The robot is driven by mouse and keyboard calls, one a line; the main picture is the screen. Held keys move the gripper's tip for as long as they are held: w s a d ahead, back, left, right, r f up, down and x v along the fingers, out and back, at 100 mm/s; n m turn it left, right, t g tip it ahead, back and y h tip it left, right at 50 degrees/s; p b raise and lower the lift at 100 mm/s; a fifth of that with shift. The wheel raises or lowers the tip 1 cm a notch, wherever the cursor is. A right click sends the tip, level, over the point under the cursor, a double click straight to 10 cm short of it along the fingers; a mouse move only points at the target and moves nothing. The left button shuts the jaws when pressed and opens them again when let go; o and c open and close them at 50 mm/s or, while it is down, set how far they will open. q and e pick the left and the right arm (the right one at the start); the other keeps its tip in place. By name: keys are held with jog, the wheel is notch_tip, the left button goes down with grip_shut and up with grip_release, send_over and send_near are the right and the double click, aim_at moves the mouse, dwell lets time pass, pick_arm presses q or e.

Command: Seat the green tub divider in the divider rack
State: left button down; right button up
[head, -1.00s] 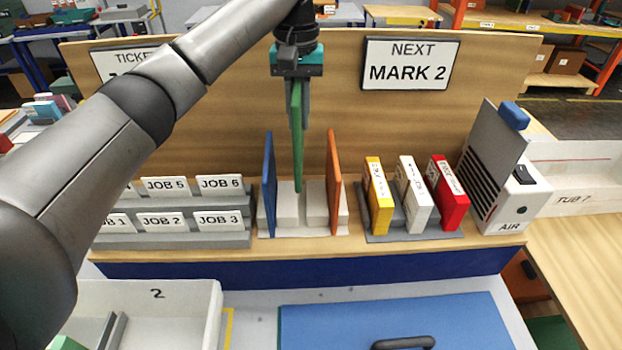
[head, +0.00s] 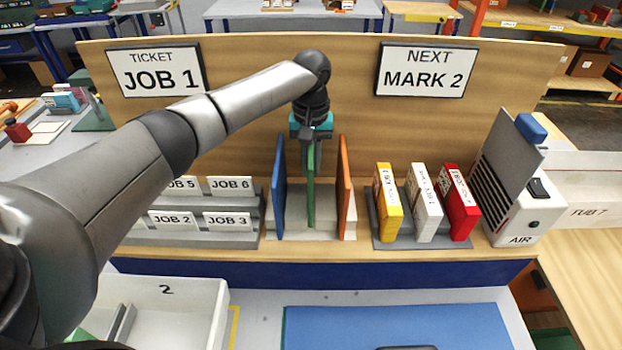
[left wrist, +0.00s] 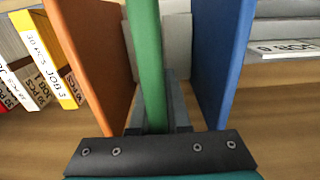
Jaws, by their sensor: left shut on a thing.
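The green divider (head: 311,186) is a thin upright plate held in my left gripper (head: 311,143). It stands between the blue divider (head: 279,187) and the orange divider (head: 344,187) in the grey-white divider rack (head: 293,220). Its lower end is down at the rack's middle; I cannot tell whether it touches the slot bottom. In the left wrist view my left gripper (left wrist: 160,128) is shut on the green divider (left wrist: 146,60), with the orange divider (left wrist: 90,60) to the left and the blue divider (left wrist: 222,55) to the right. My right gripper is not seen.
Yellow (head: 387,200), white (head: 423,202) and red (head: 459,200) booklets stand right of the rack, beside the AIR unit (head: 515,190). Job cards (head: 228,186) stand on a grey holder to the left. A wooden backboard (head: 345,110) rises close behind.

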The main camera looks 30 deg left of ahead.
pick_arm(q)
jog(key=shift+f, duration=2.25)
jog(key=shift+f, duration=0.15)
jog(key=c, duration=0.9)
grip_release()
notch_tip(320, 180, up, 12)
jog(key=shift+r, duration=0.2)
